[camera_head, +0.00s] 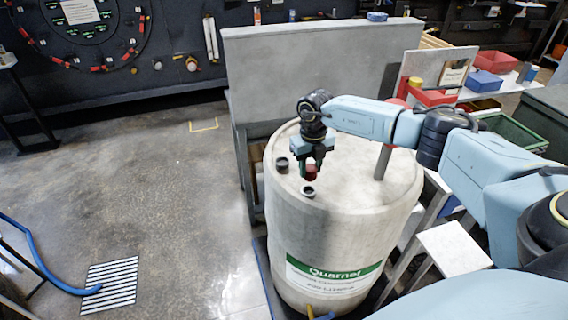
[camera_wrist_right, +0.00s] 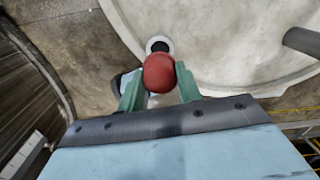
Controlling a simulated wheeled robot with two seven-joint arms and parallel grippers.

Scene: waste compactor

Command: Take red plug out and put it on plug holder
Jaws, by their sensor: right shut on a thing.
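The red plug (camera_head: 311,171) is between the green fingers of my right gripper (camera_head: 312,163), which is shut on it. In the right wrist view, the rounded red plug (camera_wrist_right: 159,73) sits between the two green fingertips. A dark, pale-rimmed opening (camera_head: 308,192) is on the drum top just below the plug, and the plug looks apart from it. The opening also shows in the wrist view (camera_wrist_right: 158,45). I cannot tell which part is the plug holder. My left gripper is not in view.
The large white drum (camera_head: 330,240) has a second dark cap or opening (camera_head: 282,163) near its left edge. A grey post (camera_head: 383,160) rises from its top on the right. A grey panel (camera_head: 300,70) stands behind. Red and blue bins (camera_head: 495,62) are at the back right.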

